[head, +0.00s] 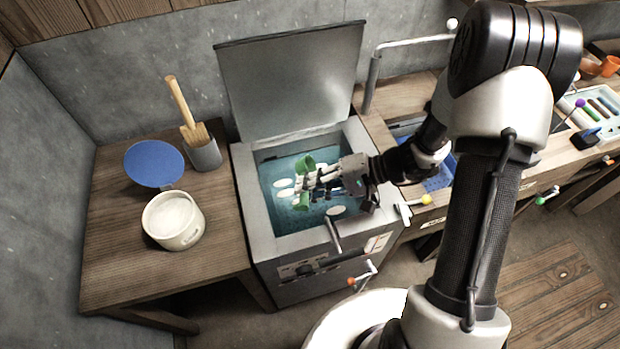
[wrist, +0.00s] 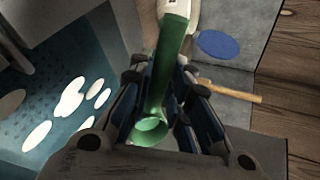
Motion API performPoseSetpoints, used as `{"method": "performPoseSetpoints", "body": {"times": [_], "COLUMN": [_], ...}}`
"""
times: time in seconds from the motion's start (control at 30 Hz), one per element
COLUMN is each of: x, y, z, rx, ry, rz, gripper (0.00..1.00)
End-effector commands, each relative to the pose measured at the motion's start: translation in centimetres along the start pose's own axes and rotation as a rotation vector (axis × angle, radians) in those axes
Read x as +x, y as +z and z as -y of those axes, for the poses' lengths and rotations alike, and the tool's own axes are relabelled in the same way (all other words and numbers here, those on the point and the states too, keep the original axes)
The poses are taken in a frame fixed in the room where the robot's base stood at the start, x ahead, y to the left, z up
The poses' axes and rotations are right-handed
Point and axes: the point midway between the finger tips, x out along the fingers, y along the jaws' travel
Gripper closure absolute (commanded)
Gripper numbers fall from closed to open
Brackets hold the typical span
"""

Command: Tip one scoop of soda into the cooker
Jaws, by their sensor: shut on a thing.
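The cooker (head: 258,215) is a grey metal box with its lid (head: 290,80) raised. It holds teal liquid (head: 282,218) with several white pieces in it; they also show at the left of the wrist view (wrist: 70,98). My gripper (head: 316,182) is over the cooker's opening, shut on a green scoop (head: 303,202). In the wrist view the scoop (wrist: 163,70) runs between the fingers, with a round hollow part near the palm. I cannot tell whether soda is in it. A white tub (head: 184,236) filled with white powder stands on the left bench.
A blue disc-shaped lid (head: 154,163) and a grey holder (head: 204,154) with a wooden paddle (head: 180,102) are beside the tub. A bent pipe (head: 373,80) rises behind the cooker's right side. A blue tray (head: 438,182) lies right of it. The left bench's front (head: 125,275) is clear.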

Motion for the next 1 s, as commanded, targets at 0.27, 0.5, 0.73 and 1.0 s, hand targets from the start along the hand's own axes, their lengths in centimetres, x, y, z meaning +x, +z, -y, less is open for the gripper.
{"method": "performPoseSetpoints", "body": {"times": [0.27,0.5,0.73,1.0], "x": [-0.35,-0.43,-0.52,-0.63], "y": [0.22,0.27,0.35,0.37], "z": [0.94,1.11,1.21,1.34], "rx": [-0.005,-0.005,-0.003,-0.003], "ry": [0.246,0.425,0.560,0.686], "rz": [-0.004,-0.007,-0.008,-0.011], "gripper": [1.00,1.00,1.00,1.00]}}
